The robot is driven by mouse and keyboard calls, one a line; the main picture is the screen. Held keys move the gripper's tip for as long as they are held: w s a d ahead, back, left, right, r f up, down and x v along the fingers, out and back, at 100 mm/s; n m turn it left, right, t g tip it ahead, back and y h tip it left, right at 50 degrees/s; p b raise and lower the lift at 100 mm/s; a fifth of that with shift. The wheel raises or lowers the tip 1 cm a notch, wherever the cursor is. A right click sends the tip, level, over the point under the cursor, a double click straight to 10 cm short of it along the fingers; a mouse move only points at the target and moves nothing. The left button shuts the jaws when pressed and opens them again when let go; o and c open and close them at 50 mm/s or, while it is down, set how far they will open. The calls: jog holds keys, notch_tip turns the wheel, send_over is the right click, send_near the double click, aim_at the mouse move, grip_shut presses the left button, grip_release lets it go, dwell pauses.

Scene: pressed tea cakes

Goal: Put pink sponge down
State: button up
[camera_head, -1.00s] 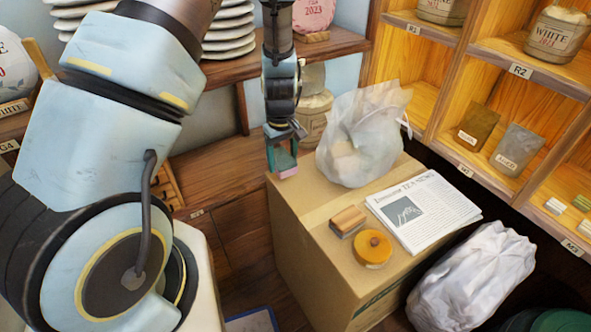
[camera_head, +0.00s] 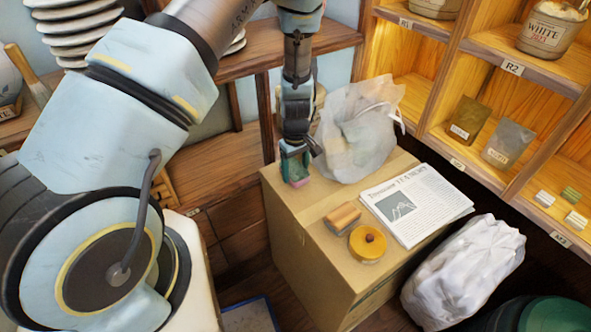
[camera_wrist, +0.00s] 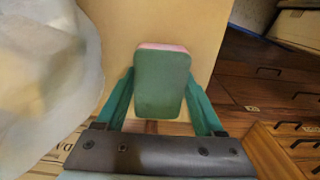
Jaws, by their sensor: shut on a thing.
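The pink sponge shows in the wrist view (camera_wrist: 162,47) as a block with a pink edge and a green face. My gripper (camera_wrist: 160,95) is shut on it, with a teal finger on each side. In the head view my gripper (camera_head: 295,160) points down over the far left corner of the cardboard box (camera_head: 305,225). The sponge (camera_head: 299,183) shows as a small pink strip below the fingers, at or just above the box top. I cannot tell whether it touches the cardboard.
A translucent bag (camera_head: 355,135) stands close to the right of my gripper. A wooden-backed brush or block (camera_head: 343,217), a round yellow item (camera_head: 367,243) and a newspaper (camera_head: 415,205) lie on the box. A white bag (camera_head: 465,270) is at the right. Shelves (camera_head: 480,110) rise behind.

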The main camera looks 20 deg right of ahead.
aim_at(295, 170)
jog(key=shift+f, duration=0.25)
jog(key=shift+f, duration=0.15)
jog(key=o, duration=1.5)
jog(key=shift+c, duration=0.2)
notch_tip(295, 170, up, 12)
jog(key=b, duration=0.2)
jog(key=shift+r, duration=0.2)
jog(key=s+a+r+m, duration=0.1)
jog(key=a+r, duration=0.4)
jog(key=a, duration=0.5)
jog(key=s+a+r+m+t, duration=0.1)
jog(key=a+r, duration=0.4)
jog(key=a, duration=0.5)
jog(key=s+a+r+m, duration=0.1)
jog(key=a+r, duration=0.4)
jog(key=a, duration=0.5)
jog(key=shift+s+a+r+t, duration=0.15)
jog(key=shift+s+a+t, duration=0.05)
jog(key=shift+s+t, duration=0.1)
